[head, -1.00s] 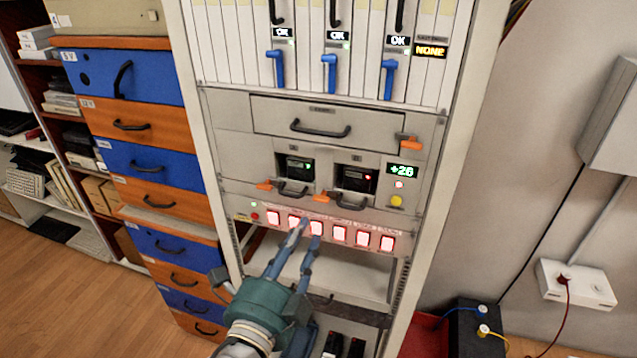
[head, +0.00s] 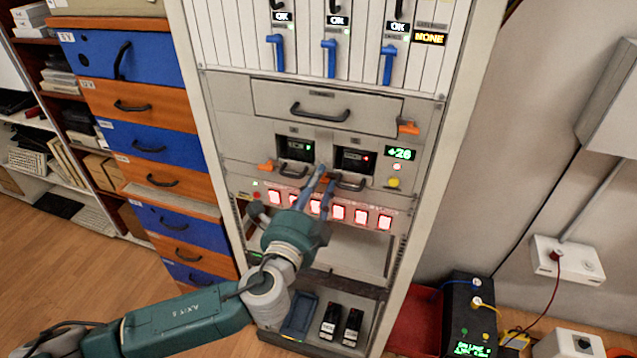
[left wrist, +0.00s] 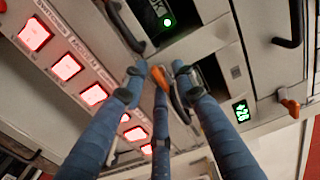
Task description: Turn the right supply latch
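The right supply (head: 355,160) is a grey module with a dark window, a red light and a black handle. Its small orange latch (left wrist: 159,77) shows among my fingertips in the left wrist view; in the head view my fingers largely hide it. My left gripper (head: 325,174) is in front of the latch, fingers apart; I cannot tell whether they touch it. It also shows in the left wrist view (left wrist: 160,76). The left supply (head: 295,148) has a green light and an orange latch (head: 265,166) at its lower left. My right gripper is not in view.
A row of lit red switches (head: 338,212) runs just below the supplies. A closed drawer (head: 345,105) with another orange latch (head: 408,128) is above, and a display (head: 399,153) reads +26. Blue and orange drawers (head: 150,160) stand left of the rack.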

